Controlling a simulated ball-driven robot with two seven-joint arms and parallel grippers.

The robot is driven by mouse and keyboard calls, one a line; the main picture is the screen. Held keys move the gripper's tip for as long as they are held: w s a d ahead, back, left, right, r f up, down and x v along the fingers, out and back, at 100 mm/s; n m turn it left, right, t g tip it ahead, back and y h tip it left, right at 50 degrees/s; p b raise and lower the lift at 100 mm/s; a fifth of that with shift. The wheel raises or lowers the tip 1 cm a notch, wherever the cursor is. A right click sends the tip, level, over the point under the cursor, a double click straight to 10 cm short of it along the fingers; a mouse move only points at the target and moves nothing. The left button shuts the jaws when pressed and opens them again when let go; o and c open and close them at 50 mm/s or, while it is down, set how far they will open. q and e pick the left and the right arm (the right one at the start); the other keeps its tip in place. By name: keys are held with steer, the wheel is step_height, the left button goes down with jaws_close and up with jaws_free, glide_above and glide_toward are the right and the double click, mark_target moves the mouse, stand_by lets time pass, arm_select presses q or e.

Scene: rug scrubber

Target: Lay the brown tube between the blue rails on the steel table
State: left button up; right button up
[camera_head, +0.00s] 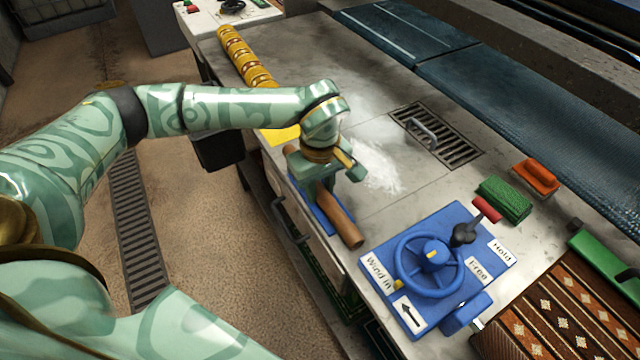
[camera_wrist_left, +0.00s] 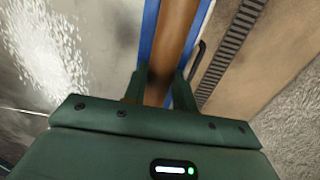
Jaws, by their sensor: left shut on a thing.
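The brown tube (camera_head: 338,216) lies lengthwise along the near edge of the steel table (camera_head: 397,198). Blue rails (camera_head: 317,208) show along it; in the left wrist view a blue rail (camera_wrist_left: 147,35) runs on each side of the tube (camera_wrist_left: 176,38). My left gripper (camera_head: 334,178) is over the tube's middle, pointing down. In the left wrist view its fingers (camera_wrist_left: 159,88) straddle the tube and are shut on it. The tube appears to be between the rails; whether it touches the table is hidden. My right gripper is not in view.
A blue panel with a handwheel (camera_head: 430,258) stands right of the tube. A drain grate (camera_head: 437,135), a green brush (camera_head: 503,199) and an orange brush (camera_head: 536,176) are farther back. A yellow patterned roll (camera_head: 246,57) lies at the far left. White powder covers the table's middle.

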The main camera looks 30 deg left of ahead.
mark_target(320, 188)
arm_select(q)
steer(key=shift+s+f, duration=0.15)
steer(key=shift+f, duration=0.2)
steer(key=o, duration=0.8)
steer(key=shift+o, duration=1.3)
steer(key=shift+d+f, duration=0.15)
steer(key=shift+f, duration=0.05)
step_height(320, 188, up, 14)
steer(key=p, duration=0.3)
steer(key=shift+f, duration=0.15)
